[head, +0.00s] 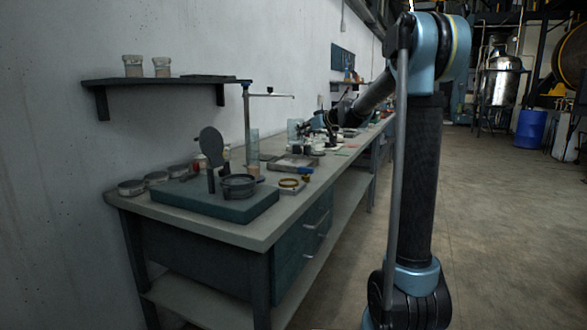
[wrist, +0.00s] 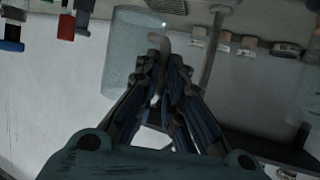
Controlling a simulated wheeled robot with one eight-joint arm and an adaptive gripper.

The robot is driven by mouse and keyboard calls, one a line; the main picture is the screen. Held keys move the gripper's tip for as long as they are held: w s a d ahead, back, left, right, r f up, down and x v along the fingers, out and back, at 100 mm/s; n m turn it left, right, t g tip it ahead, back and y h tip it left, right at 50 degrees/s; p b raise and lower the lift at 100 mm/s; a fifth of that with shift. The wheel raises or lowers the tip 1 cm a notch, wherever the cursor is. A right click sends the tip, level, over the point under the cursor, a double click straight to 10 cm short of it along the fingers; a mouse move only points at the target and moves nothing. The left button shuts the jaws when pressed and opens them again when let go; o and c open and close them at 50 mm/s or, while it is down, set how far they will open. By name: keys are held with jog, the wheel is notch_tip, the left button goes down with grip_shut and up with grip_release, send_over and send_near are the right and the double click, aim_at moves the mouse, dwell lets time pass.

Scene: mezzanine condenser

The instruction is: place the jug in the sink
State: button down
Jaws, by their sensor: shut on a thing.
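The jug, a clear pale glass cylinder (wrist: 132,55), is at the upper left of my fingers in the wrist view. My gripper (wrist: 165,58) is shut, its fingertips close together on a thin pale piece at the jug's side that looks like its handle. In the head view my gripper (head: 312,127) is small and dark over the far part of the bench, with the pale glass jug (head: 294,131) just left of it. I cannot tell whether the jug touches the bench. I cannot make out a sink in either view.
The long bench (head: 250,222) carries a teal base with a dark ring and round plate (head: 212,147), several lidded dishes, a metal stand (head: 247,118) and a glass cylinder (head: 253,146). A wall shelf (head: 165,80) holds two jars. Open floor (head: 500,220) lies right.

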jog(key=shift+n+g+y, duration=0.5)
jog(key=shift+s+f, duration=0.6)
jog(key=shift+f, duration=0.85)
jog(key=shift+s+f, duration=0.6)
jog(key=shift+f, duration=0.9)
jog(key=shift+s+f, duration=0.6)
jog(key=shift+f, duration=0.85)
jog(key=c, duration=1.7)
grip_release()
